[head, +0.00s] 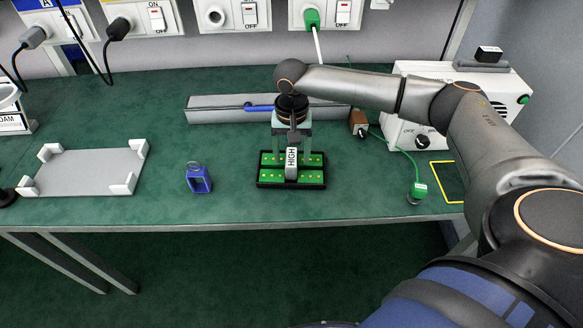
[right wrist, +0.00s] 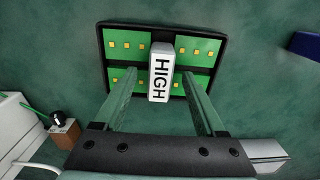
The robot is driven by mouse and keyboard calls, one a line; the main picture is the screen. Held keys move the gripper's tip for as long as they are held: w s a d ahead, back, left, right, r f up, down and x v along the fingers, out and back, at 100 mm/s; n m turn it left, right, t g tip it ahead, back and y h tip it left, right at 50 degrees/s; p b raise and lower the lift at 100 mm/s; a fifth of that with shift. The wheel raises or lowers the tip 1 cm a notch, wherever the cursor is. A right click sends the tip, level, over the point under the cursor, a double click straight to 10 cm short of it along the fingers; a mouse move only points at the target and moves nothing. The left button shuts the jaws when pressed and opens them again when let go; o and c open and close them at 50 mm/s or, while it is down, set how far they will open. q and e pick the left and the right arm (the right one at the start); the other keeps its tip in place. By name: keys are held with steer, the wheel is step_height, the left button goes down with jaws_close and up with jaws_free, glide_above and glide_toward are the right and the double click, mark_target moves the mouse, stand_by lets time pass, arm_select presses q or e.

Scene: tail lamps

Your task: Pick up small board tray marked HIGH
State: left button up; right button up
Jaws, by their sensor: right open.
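The small board tray marked HIGH (head: 264,178) is black with green boards and gold pads, and lies on the green tabletop near its front edge. A white upright handle (head: 291,166) with the word HIGH stands at its middle. In the right wrist view the tray (right wrist: 110,62) is at the top, with the HIGH handle (right wrist: 160,72) at its centre. My right gripper (head: 291,140) is open and points down over the tray. In the right wrist view its fingers (right wrist: 158,84) are on either side of the handle, with gaps visible. My left gripper is out of view.
A grey fixture with white corner blocks (head: 82,172) lies at the left. A blue clip-like item (head: 198,179) stands left of the tray. A grey bar (head: 215,112) lies behind it. A white box (head: 410,134) and a green plug (head: 417,191) are at the right.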

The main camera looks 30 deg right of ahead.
steer(key=shift+c, duration=0.3)
jaws_close()
stand_by(1.1)
